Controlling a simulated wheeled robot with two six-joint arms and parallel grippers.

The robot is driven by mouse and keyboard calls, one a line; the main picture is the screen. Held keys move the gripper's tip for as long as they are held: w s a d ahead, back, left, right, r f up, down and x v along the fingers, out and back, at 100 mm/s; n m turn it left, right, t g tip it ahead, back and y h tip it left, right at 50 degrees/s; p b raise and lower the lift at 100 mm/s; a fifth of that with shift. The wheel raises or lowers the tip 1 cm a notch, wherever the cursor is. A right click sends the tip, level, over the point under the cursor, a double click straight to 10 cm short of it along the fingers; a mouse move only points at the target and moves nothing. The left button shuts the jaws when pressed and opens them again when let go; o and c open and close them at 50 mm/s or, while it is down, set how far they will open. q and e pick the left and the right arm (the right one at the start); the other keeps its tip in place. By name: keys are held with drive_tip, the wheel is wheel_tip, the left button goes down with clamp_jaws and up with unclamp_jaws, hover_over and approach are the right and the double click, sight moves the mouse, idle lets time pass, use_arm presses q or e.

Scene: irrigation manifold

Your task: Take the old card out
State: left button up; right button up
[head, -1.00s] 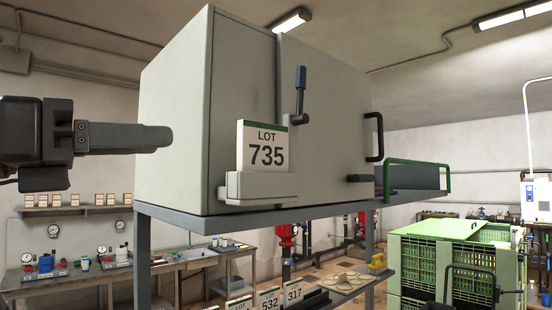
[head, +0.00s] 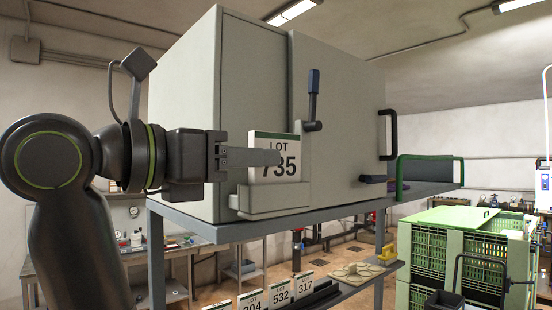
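The old card, a white card with a green top edge reading "LOT 735" (head: 262,145), stands upright in a grey holder (head: 270,201) on the front of a grey cabinet (head: 343,120). I cannot tell whether the finger touches the card.
The cabinet, with a blue-gripped lever (head: 313,100) and a black handle (head: 388,134), stands on a grey shelf (head: 330,211). Several lot cards (head: 280,292) stand on a lower shelf. A green crate (head: 470,238) is at right.

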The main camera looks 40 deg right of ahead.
sight(297, 155)
drive_tip(key=shift+w+d+r+p, duration=0.1)
drive_tip(key=shift+d+r+p, duration=0.05)
drive_tip(key=shift+d+p, duration=0.55)
drive_tip(key=shift+w+d+r+p, duration=0.15)
drive_tip(key=shift+d+p, duration=0.4)
drive_tip(key=shift+d, duration=0.3)
drive_tip(key=shift+w+d+r+p, duration=0.1)
drive_tip(key=shift+d+p, duration=0.55)
drive_tip(key=shift+d, duration=0.1)
drive_tip(key=shift+d+f, duration=0.15)
drive_tip(key=shift+d, duration=0.35)
drive_tip(key=shift+a, duration=0.2)
drive_tip(key=shift+c, duration=0.7)
clamp_jaws()
